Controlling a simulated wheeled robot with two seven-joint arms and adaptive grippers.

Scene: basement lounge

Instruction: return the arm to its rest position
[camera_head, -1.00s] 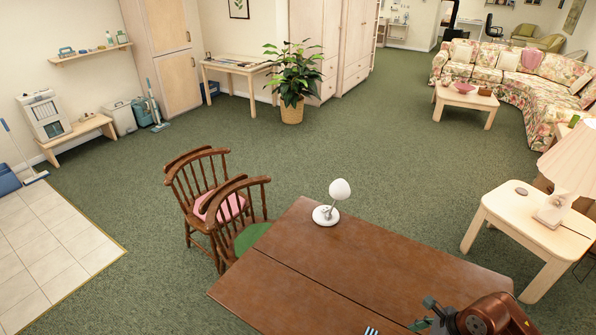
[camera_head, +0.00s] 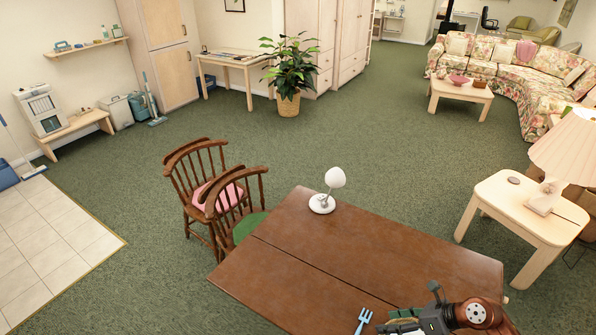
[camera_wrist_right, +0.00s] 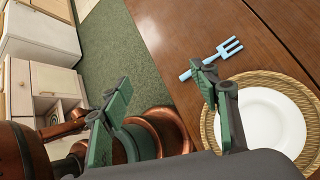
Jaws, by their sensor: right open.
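My right gripper (camera_head: 408,321) shows at the bottom of the head view, over the near right part of the brown wooden table (camera_head: 330,255). In the right wrist view the two green-padded fingers of my right gripper (camera_wrist_right: 161,84) stand wide apart with nothing between them. A light blue fork (camera_head: 363,320) lies on the table just left of the gripper. The fork also shows in the right wrist view (camera_wrist_right: 212,60), beyond the fingers. My left gripper is not in view.
In the wrist view a white plate (camera_wrist_right: 272,122) sits on a round woven mat (camera_wrist_right: 285,82) by the right finger. A small white lamp (camera_head: 322,203) stands at the table's far corner. Two wooden chairs (camera_head: 215,190) stand left. A side table (camera_head: 520,212) with a lamp stands right.

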